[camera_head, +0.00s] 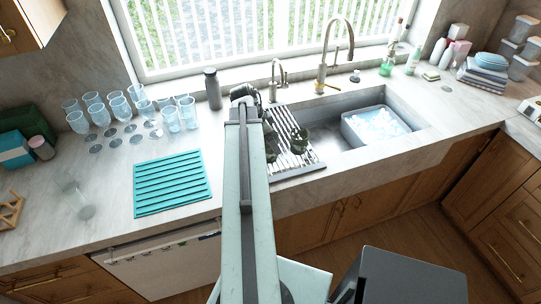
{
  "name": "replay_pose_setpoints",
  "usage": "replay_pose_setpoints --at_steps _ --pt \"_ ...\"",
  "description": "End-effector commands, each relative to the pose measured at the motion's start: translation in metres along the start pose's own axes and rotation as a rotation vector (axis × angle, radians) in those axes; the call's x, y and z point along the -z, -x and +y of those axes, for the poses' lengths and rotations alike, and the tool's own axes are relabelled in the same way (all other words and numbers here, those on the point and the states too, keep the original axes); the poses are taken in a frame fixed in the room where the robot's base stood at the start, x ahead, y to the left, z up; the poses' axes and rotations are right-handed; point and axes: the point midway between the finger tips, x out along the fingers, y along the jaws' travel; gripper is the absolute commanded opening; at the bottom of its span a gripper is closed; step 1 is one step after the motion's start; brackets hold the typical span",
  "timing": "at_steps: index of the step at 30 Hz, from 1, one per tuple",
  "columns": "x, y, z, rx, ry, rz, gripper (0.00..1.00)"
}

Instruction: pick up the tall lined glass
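My arm reaches up the middle of the picture over the counter. The dark end of my arm with my gripper (245,93) is near the window side, right of the glasses and apart from them. Its fingers cannot be made out, and I see no glass held there.
A teal ribbed mat (171,183) lies on the counter left of my arm. A drying rack (291,153) with dark vessels (299,140) is just right of it. A grey bottle (212,88) stands behind. The sink holds a white tub (346,127). Counter between mat and lone glass is clear.

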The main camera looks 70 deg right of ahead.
Motion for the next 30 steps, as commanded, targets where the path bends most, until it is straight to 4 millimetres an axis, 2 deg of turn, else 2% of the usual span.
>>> replay_pose_setpoints --at_steps 1,3,9,10,18,26,30 --pt "-0.003 -0.018 0.0 -0.001 -0.001 0.0 0.84" --pt "-0.002 -0.024 0.0 -0.001 0.0 0.0 0.84" --pt "0.001 -0.02 0.0 0.0 0.0 0.0 0.84" --pt "0.001 -0.02 0.0 0.0 0.0 0.0 0.81" --pt "0.001 -0.02 0.001 0.0 -0.001 0.0 0.07" --pt "0.002 -0.018 0.001 -0.001 -0.001 0.0 0.07" --pt "0.008 -0.005 0.001 -0.001 -0.001 0.0 0.07"
